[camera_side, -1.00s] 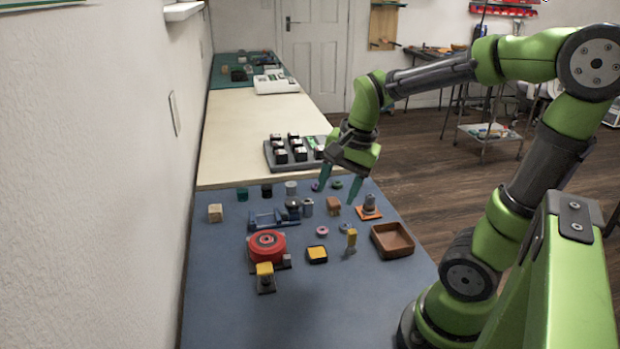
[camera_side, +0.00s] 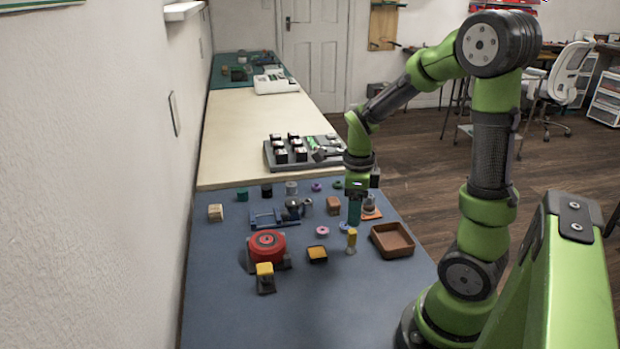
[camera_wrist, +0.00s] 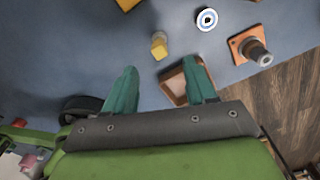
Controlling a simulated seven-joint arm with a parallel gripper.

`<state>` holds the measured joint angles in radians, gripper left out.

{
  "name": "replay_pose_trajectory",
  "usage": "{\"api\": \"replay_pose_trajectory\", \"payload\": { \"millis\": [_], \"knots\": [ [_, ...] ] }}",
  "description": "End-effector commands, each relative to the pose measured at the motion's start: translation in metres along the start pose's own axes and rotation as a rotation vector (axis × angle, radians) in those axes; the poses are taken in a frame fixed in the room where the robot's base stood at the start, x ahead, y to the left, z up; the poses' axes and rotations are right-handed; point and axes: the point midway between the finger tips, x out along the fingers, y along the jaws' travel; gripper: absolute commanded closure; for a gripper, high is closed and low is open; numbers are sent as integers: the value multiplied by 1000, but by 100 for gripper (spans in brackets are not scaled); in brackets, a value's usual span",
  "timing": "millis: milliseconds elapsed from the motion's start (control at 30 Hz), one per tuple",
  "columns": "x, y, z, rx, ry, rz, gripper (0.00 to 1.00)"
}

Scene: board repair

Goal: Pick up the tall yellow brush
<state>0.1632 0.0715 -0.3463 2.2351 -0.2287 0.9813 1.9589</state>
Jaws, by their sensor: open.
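The tall yellow brush (camera_side: 351,238) stands upright on the blue mat, left of the brown tray, with a yellow upper part and a greyish lower part. In the wrist view its yellow end (camera_wrist: 158,46) shows just beyond and between my fingertips, apart from them. My gripper (camera_side: 354,222) is above the mat, appearing just behind and above the brush in the side view. In the wrist view my gripper (camera_wrist: 160,73) has its two teal fingers spread wide with nothing between them.
The brown tray (camera_side: 392,253) is right of the brush. A yellow-topped black block (camera_side: 317,254), a pink ring (camera_side: 322,231) and a red round spool (camera_side: 266,245) are to its left. An orange-based grey part (camera_side: 370,211) stands behind. The mat's front is clear.

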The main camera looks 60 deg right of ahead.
Motion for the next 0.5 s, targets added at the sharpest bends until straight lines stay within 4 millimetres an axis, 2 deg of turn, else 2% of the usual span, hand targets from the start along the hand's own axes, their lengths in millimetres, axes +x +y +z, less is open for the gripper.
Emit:
{"api": "replay_pose_trajectory", "payload": {
  "millis": [100,367,500],
  "knots": [
    [23,0,-1,0,4,3,44],
    [43,0,0,-1,1,0,44],
    [63,1,-1,1,4,4,44]
  ]
}}
